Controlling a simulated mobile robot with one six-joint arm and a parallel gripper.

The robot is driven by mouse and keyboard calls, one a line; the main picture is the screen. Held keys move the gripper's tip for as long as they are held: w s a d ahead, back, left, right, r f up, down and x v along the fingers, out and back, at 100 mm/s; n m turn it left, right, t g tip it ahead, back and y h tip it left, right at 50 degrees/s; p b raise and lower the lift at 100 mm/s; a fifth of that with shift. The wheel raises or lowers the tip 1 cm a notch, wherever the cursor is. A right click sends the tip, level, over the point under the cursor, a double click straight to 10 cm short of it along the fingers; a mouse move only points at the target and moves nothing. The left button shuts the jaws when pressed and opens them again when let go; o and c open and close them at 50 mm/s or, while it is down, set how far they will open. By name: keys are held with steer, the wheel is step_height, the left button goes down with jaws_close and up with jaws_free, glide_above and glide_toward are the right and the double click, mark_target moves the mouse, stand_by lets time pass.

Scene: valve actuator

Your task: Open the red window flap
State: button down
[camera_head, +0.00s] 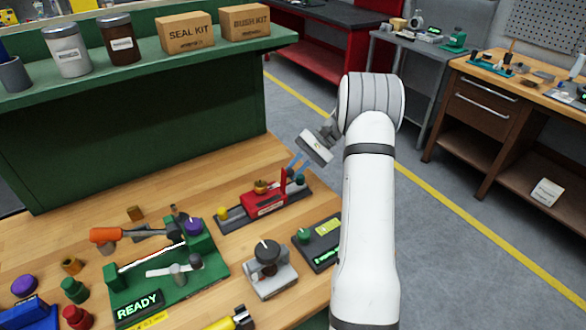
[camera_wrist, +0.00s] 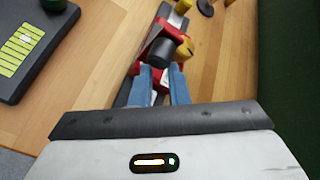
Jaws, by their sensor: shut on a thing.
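The red window flap (camera_head: 284,180) stands upright at the right part of a small red unit (camera_head: 264,203) on the wooden bench. In the wrist view, red parts (camera_wrist: 183,46) show around a black cylindrical knob (camera_wrist: 161,53). My gripper (camera_head: 297,163) comes in from the upper right, tilted down.
A black box with a green display (camera_head: 320,244) and a grey unit with a black knob (camera_head: 269,266) stand in front. A green board reading READY (camera_head: 190,275) is at left. A green shelf (camera_head: 120,75) rises behind.

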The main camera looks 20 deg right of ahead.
steer(key=c, duration=1.8)
jaws_free()
steer(key=shift+s+f, duration=0.2)
steer(key=shift+s, duration=0.3)
steer(key=o, duration=0.5)
steer(key=shift+s+r, duration=0.15)
steer(key=shift+r, duration=0.2)
steer(key=shift+o, duration=0.2)
steer(key=b+v, duration=0.1)
steer(key=v, duration=0.6)
steer(key=shift+d+r, duration=0.2)
steer(key=shift+d, duration=0.1)
